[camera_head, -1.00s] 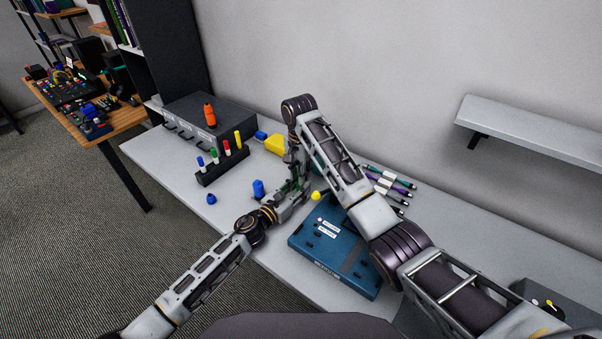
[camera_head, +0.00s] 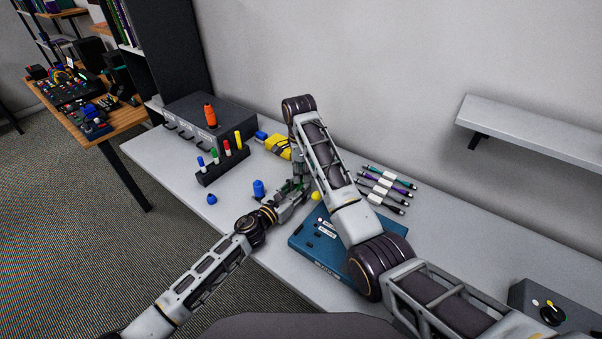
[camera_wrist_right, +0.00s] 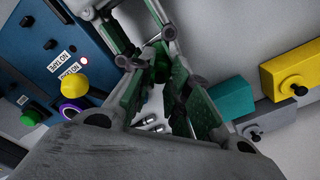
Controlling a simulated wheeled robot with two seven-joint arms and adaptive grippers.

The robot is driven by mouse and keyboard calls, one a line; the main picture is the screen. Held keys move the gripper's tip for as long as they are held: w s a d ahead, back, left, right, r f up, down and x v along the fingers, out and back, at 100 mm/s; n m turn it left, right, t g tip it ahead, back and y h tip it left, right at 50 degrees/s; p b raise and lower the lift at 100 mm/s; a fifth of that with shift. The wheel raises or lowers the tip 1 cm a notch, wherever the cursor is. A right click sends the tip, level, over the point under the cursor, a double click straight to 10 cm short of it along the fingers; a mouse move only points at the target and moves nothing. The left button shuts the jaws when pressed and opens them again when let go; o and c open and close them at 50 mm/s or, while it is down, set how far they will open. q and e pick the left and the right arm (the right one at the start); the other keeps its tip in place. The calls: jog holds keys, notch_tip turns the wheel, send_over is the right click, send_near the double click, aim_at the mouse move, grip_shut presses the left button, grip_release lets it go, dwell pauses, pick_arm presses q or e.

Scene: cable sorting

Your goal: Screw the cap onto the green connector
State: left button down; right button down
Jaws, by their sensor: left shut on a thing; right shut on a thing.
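My left gripper (camera_head: 290,193) reaches in from the left over the table, just right of a blue cylinder (camera_head: 258,188). My right gripper (camera_head: 298,178) points down close to it, and the two meet above the table. In the right wrist view, green parts (camera_wrist_right: 160,68) show between the fingers at the point where the grippers come together. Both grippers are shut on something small. The fingers largely cover the green connector and its cap, so I cannot tell which gripper holds which, or whether the threads touch.
A blue panel box (camera_head: 320,240) lies right of the grippers, with a yellow knob (camera_head: 316,196) near it. A rack of coloured pieces (camera_head: 222,167), a blue cap (camera_head: 211,199) and a yellow block (camera_head: 278,147) are left and behind. Several cables (camera_head: 385,190) lie right.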

pick_arm(q)
jog(key=shift+s+d, duration=0.1)
jog(key=shift+d, duration=0.05)
pick_arm(e)
jog(key=shift+w, duration=0.1)
jog(key=c, duration=1.3)
grip_release()
jog(key=shift+c, duration=0.2)
jog(key=o, duration=0.6)
jog(key=shift+c, duration=0.2)
jog(key=shift+r, duration=0.2)
jog(key=shift+r, duration=0.9)
notch_tip(320, 180, up, 10)
jog(key=shift+a, duration=0.15)
jog(key=shift+f, duration=0.1)
